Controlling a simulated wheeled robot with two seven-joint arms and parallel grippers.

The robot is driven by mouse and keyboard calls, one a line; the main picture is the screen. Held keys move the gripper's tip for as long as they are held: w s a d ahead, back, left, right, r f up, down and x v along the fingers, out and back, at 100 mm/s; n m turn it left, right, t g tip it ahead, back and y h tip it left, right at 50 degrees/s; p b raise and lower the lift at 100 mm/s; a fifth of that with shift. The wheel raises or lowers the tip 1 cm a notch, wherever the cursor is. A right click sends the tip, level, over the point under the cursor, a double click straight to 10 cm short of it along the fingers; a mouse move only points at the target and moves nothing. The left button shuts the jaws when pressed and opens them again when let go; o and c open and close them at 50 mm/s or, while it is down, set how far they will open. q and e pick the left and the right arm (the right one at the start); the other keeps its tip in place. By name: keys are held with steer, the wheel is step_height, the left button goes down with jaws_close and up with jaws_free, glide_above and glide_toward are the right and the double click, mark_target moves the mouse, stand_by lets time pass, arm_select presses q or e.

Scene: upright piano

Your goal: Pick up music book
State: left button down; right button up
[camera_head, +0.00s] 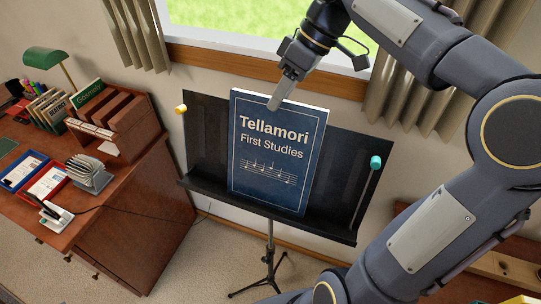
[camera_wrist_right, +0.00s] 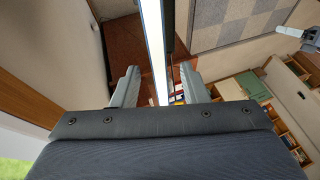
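The music book (camera_head: 265,165), blue with the white words "Tellamori First Studies", stands upright on the black music stand (camera_head: 335,170), leaning on its back plate. My right gripper (camera_head: 275,103) points down at the book's top edge, with a fingertip in front of the cover. In the right wrist view, the book's pale page edge (camera_wrist_right: 154,45) runs between the two fingers of my right gripper (camera_wrist_right: 157,82). Gaps show on both sides, so the gripper is open around the book. My left gripper does not show in the head view.
The stand has a yellow knob (camera_head: 181,109) at left and a teal knob (camera_head: 375,162) at right. A window sill (camera_head: 222,66) and curtains are behind. A wooden desk (camera_head: 130,215) with a green lamp (camera_head: 46,58), files and trays stands at left.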

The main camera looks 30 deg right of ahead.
steer(key=shift+f, duration=0.25)
stand_by(0.3)
jaws_close()
stand_by(0.4)
